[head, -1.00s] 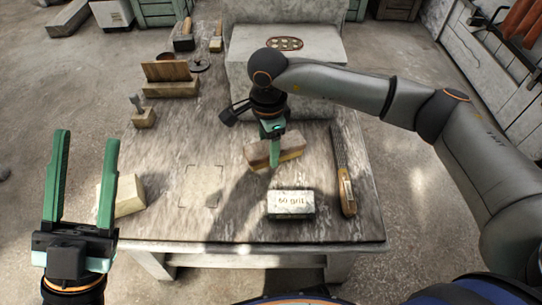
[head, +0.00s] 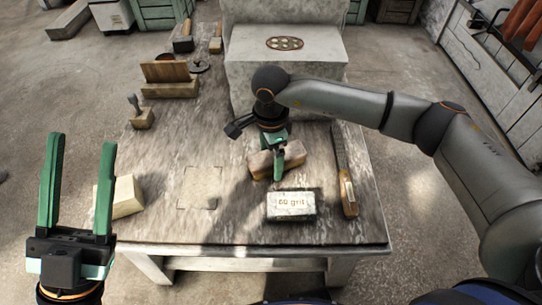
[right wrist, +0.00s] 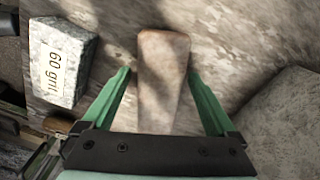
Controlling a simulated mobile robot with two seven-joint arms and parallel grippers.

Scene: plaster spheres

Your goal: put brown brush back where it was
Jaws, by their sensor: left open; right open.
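A brown block (head: 262,165), which looks like the brown brush, lies slantwise on the worn table, behind the grey-white "60 grit" block (head: 292,205). No bristles can be made out. My right gripper (head: 279,170) points down at the brown block and partly covers it. In the right wrist view the brown block (right wrist: 163,75) lies between the two green fingers, with a gap on each side; the fingers are open. A faint square of corner marks (head: 200,187) is on the table to the left. My left gripper (head: 78,185) is open and empty, pointing up at the table's left edge.
A wooden-handled rasp (head: 346,180) lies right of the grit block. A pale block (head: 128,197) is at the left edge, partly behind my left gripper. A big stone block (head: 285,70) stands behind. A wooden holder (head: 168,80) is at back left.

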